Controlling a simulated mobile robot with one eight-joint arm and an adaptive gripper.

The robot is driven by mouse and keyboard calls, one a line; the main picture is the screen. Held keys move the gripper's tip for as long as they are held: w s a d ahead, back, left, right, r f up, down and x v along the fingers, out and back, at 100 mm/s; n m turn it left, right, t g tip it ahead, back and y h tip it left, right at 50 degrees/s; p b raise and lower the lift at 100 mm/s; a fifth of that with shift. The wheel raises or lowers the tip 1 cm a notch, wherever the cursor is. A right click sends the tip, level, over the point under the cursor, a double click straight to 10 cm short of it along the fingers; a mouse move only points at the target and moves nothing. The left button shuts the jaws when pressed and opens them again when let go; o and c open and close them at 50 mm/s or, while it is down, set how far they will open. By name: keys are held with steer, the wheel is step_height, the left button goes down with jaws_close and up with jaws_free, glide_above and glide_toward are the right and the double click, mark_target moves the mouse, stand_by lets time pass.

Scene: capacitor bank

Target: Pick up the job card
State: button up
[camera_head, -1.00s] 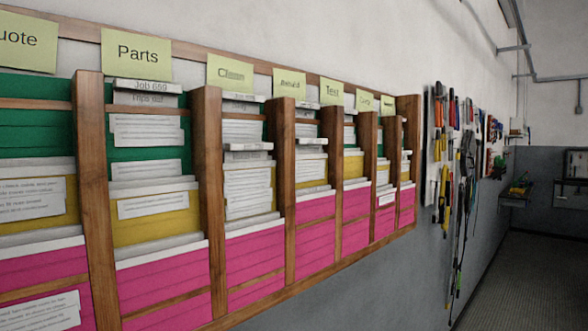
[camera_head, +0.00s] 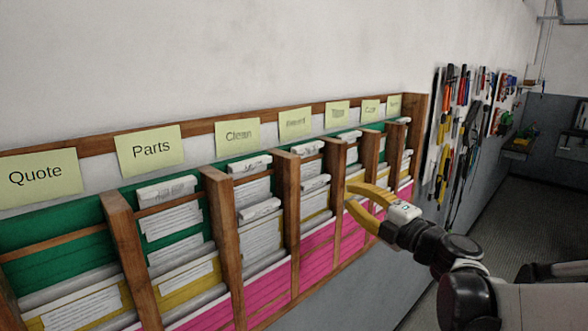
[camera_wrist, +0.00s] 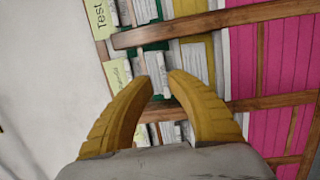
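Several white job cards stand in the columns of a wooden wall rack (camera_head: 228,240); I cannot tell which is the task's one. One card (camera_head: 167,190) is at the top of the Parts column, and another (camera_head: 250,165) is under the Clean label. My gripper (camera_head: 349,196) is in front of the right half of the rack, its yellow fingers open and empty. In the wrist view the gripper (camera_wrist: 161,79) points at the rack, with white cards (camera_wrist: 156,70) showing between and beyond the fingertips. No contact is clear.
Wooden dividers (camera_head: 285,215) separate the columns, with green, yellow and pink folders. Yellow labels (camera_head: 151,150) run along the top rail. Hand tools (camera_head: 460,130) hang on the wall to the right. The floor (camera_head: 500,220) there looks clear.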

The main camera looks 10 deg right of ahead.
mark_target(325, 180)
steer(key=p+x, duration=0.2)
steer(key=x, duration=0.8)
steer(key=shift+w+a+f, duration=0.15)
steer(key=shift+w+a, duration=0.05)
steer(key=shift+w, duration=0.15)
steer(key=shift+s, duration=0.2)
jaws_close()
